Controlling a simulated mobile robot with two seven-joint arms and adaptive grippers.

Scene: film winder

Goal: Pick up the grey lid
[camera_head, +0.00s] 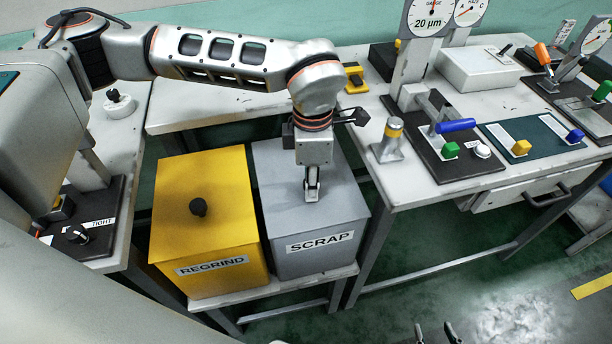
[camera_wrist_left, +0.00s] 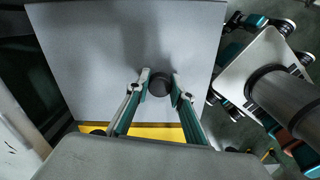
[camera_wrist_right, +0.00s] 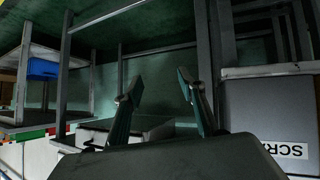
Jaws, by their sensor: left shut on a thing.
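The grey lid (camera_head: 272,176) covers the top of the grey SCRAP box (camera_head: 313,257), and I see no clear gap between them. In the left wrist view the lid (camera_wrist_left: 95,60) fills much of the picture, with a round black knob (camera_wrist_left: 159,83) on it. My left gripper (camera_head: 312,197) points down over the lid, its fingers (camera_wrist_left: 160,85) closed on both sides of the knob. In the head view the gripper hides the knob. My right gripper (camera_head: 436,334) is low at the bottom edge, away from the box. In its wrist view it (camera_wrist_right: 157,85) is open and empty.
The yellow REGRIND box (camera_head: 205,215) with a black knob stands directly left of the SCRAP box on the same low stand. A bench (camera_head: 400,190) with gauges and coloured handles is at the right. Open floor (camera_head: 450,265) lies in front of the bench.

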